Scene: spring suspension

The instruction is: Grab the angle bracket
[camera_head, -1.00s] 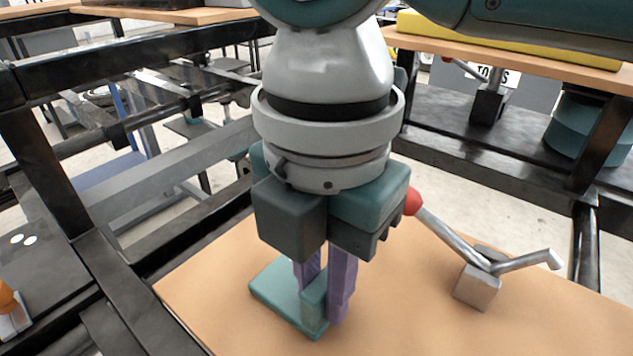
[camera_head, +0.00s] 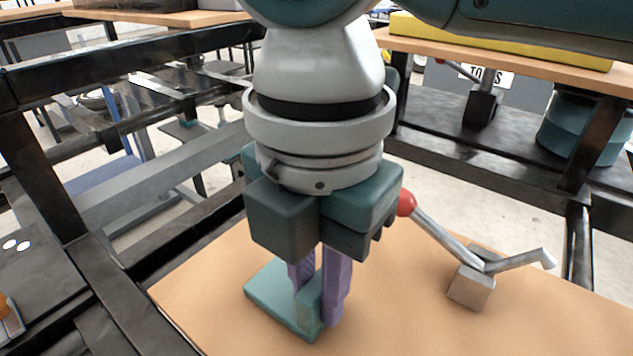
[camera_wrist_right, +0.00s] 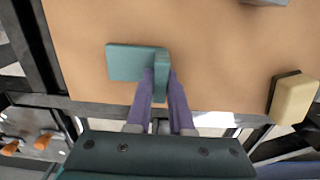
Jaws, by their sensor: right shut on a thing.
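The teal angle bracket (camera_head: 275,302) is on the wooden board in the head view, with one flat leg and one upright leg. My right gripper (camera_head: 321,300) points down over it, its purple fingers on both sides of the upright leg. It is shut on that leg. In the right wrist view the bracket (camera_wrist_right: 135,62) shows its flat leg reaching left, and its upright leg lies between the fingertips (camera_wrist_right: 162,75). I cannot tell whether the bracket touches the board. My left gripper is not in view.
A toggle clamp (camera_head: 472,285) with a red-tipped lever stands on the wooden board (camera_head: 400,310), right of the gripper. Black frame beams (camera_head: 50,180) run along the left. A cream block with a dark base (camera_wrist_right: 292,97) is at the right in the wrist view.

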